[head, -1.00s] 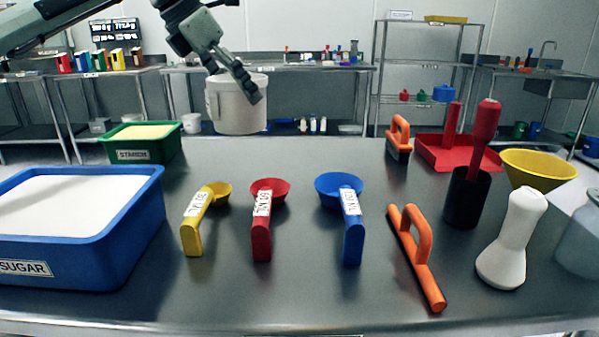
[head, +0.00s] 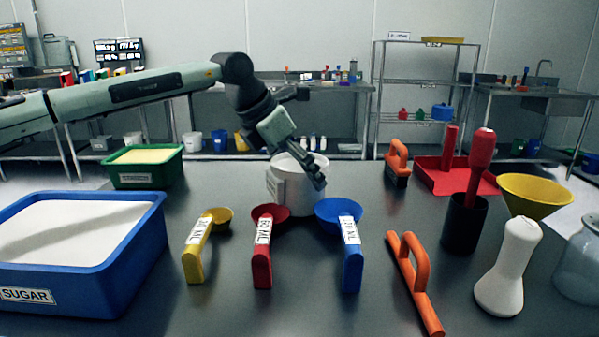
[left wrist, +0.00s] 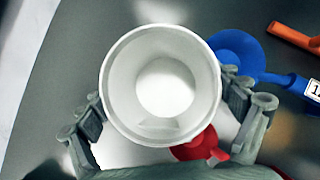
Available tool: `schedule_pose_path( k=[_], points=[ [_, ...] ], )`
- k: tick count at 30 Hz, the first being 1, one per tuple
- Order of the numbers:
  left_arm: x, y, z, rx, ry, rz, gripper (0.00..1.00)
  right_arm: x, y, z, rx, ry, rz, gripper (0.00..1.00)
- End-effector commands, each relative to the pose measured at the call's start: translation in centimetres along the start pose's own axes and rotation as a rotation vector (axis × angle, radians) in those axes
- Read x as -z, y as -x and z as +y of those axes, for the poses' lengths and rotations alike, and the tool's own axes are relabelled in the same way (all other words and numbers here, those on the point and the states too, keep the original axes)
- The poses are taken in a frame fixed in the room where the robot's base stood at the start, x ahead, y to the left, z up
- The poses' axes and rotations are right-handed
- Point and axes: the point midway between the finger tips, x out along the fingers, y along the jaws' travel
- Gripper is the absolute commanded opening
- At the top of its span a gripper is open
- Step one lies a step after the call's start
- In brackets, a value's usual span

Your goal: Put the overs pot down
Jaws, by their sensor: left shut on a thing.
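The white overs pot (head: 290,188) is low at the table's middle, just behind the red and blue scoops, and upright. I cannot tell for sure whether its base touches the table. My left gripper (head: 306,172) is shut on the pot, with fingers on either side of its wall. In the left wrist view the pot (left wrist: 110,72) sits between the fingers of the gripper (left wrist: 165,108), and its inside looks white, with no contents that I can make out. My right gripper is not in view.
Yellow (head: 193,262), red (head: 262,262) and blue (head: 352,265) scoops lie in front. A blue sugar tub (head: 130,245) and green starch tub (head: 165,174) stand left. An orange-handled tool (head: 410,275), black holder (head: 463,225) and white tamper-like object (head: 508,270) stand right.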

Motion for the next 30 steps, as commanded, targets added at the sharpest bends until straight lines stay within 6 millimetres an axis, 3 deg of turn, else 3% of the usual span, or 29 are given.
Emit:
schedule_pose_path(
  k=[12,13,15,27,30],
  points=[
    [0.3,-0.6,0.0,0.000,0.000,-0.002,0.59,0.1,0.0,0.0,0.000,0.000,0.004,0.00],
    [0.4,-0.6,0.0,0.000,0.000,-0.001,0.92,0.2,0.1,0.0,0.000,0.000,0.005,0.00],
    [0.4,-0.6,0.0,0.000,0.000,-0.001,1.00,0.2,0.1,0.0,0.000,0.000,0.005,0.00],
    [0.3,-0.4,0.0,0.000,0.000,-0.001,1.00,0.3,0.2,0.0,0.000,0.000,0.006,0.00],
    [0.3,0.5,0.1,-0.002,0.000,-0.003,1.00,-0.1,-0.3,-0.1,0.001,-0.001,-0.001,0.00]
  ],
)
